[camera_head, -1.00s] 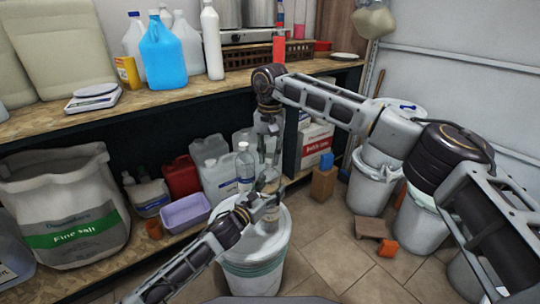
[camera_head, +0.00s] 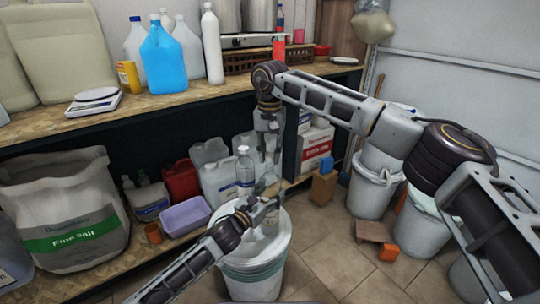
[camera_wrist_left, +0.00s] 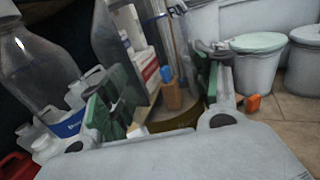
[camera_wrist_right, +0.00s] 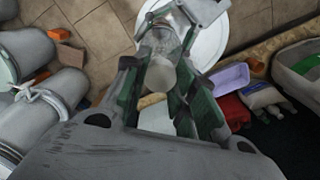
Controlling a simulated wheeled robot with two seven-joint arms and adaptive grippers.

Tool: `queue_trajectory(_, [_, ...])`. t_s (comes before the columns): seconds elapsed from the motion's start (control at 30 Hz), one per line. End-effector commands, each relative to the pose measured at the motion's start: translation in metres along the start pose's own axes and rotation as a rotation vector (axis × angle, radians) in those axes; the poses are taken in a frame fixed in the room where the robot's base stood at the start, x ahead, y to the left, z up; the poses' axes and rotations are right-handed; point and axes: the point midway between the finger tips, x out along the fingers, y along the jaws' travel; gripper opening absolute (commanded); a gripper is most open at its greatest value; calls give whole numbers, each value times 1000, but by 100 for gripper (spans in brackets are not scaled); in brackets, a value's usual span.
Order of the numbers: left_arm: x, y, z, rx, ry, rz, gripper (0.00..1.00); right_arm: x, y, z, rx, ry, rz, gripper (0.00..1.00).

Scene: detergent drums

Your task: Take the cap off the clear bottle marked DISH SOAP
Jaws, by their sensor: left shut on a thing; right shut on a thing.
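A clear bottle (camera_head: 271,219) stands upright on the lid of a white drum (camera_head: 256,262). My left gripper (camera_head: 265,206) is shut on its side from the left. My right gripper (camera_head: 268,172) points down from above and is shut at the bottle's top. In the right wrist view, the pale top (camera_wrist_right: 160,75) of the bottle lies between the green-padded fingers, with a small tan piece (camera_wrist_right: 152,100) close to it. I cannot tell whether the cap is on or loose. A second clear bottle with a blue label (camera_head: 245,170) stands close behind. No label is readable as DISH SOAP.
A lilac tub (camera_head: 186,214), a red canister (camera_head: 181,180) and white jugs (camera_head: 213,170) stand on the lower shelf. A salt sack (camera_head: 68,215) is at left. White buckets (camera_head: 374,185) stand at right.

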Motion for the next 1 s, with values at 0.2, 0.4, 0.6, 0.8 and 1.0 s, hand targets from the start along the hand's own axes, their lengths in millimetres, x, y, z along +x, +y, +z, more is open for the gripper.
queue_trajectory(0.2, [0, 0, -1, 0, 1, 1, 0, -20, 0, 0, 0, 1, 0, 0])
queue_trajectory(0.4, [0, 0, -1, 0, 1, 0, 0, -30, 0, 0, 0, 0, -1, 0])
queue_trajectory(0.6, [0, 0, -1, 0, 1, 0, 0, -31, 0, 0, 0, 0, -1, 0])
queue_trajectory(0.8, [0, 0, 0, 0, 1, 0, 85, -30, 0, 0, 0, 0, -1, 0])
queue_trajectory(1.0, [0, 0, 0, 0, 0, 0, 88, -30, 0, 0, 0, 0, -1, 0])
